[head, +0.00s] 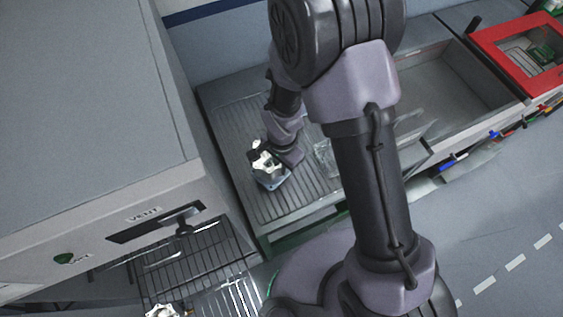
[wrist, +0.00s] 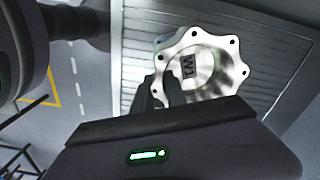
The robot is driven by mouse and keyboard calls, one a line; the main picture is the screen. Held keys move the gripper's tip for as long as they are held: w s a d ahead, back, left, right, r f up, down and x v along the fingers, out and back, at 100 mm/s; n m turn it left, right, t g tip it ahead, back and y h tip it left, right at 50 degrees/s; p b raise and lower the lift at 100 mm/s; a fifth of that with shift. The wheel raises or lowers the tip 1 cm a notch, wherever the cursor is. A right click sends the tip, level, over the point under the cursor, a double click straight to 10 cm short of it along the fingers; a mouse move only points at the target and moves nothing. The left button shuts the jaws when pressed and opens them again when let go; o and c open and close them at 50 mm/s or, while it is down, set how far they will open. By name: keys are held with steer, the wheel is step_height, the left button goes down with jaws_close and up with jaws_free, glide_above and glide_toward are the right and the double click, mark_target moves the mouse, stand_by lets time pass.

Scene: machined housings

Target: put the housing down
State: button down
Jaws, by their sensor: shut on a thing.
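A shiny metal housing (head: 268,170) is at my gripper (head: 266,153) in the head view, over the left part of a grey ribbed surface (head: 292,203). In the wrist view the housing (wrist: 218,72) shows a scalloped flange with bolt holes, a round bore and a dark "W1" mark. The dark fingers of my gripper (wrist: 160,88) are shut on its near left side. The ribbed surface lies behind the housing. I cannot tell whether the housing touches it. The gripper body hides the housing's lower edge in the wrist view.
A clear object (head: 325,156) lies right of the housing. A grey bin (head: 452,82) and red-framed box (head: 485,40) are farther right.

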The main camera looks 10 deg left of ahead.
steer(key=shift+f, duration=2.05)
steer(key=c, duration=1.3)
jaws_free()
steer(key=shift+c, duration=0.2)
